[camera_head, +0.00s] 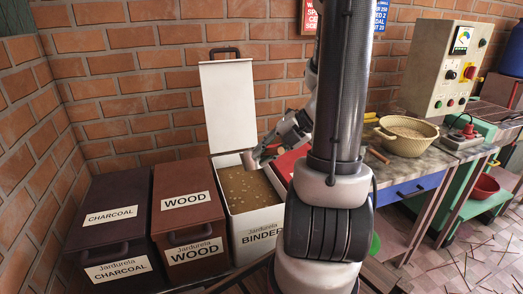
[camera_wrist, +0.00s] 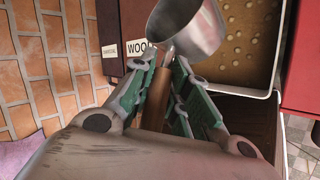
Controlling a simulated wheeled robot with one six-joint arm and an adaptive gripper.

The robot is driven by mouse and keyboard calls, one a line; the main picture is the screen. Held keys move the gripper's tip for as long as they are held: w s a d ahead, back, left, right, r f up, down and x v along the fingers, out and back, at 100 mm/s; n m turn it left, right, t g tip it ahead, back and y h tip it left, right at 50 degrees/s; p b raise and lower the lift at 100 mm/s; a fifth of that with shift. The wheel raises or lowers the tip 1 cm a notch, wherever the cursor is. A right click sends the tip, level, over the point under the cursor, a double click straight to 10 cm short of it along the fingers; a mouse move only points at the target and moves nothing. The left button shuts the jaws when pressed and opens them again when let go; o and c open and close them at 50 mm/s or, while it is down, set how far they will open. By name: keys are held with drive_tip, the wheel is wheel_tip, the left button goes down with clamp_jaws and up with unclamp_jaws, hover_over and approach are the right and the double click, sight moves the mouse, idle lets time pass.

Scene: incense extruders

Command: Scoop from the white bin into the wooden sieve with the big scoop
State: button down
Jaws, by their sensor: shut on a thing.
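The white bin (camera_head: 234,221), labelled BINDER, stands open with its lid upright against the wall. Brown grainy material (camera_head: 250,186) fills it close to the rim; it also shows in the wrist view (camera_wrist: 240,48). My gripper (camera_wrist: 163,78) is shut on the wooden handle (camera_wrist: 154,98) of the metal big scoop (camera_wrist: 188,32). In the head view the scoop (camera_head: 249,161) is over the bin's opening near its far side. Whether it touches the material or holds any, I cannot tell. A round tan basket-like vessel (camera_head: 407,142), seemingly the sieve, sits on the counter at right.
Closed WOOD (camera_head: 188,222) and CHARCOAL (camera_head: 108,235) bins stand left of the white bin. A red bin (camera_head: 288,161) is partly hidden behind my arm. A control box (camera_head: 440,70) stands behind the counter (camera_head: 385,172). A small wooden-handled tool (camera_head: 378,156) lies beside the basket.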

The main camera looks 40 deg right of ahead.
idle(0.3)
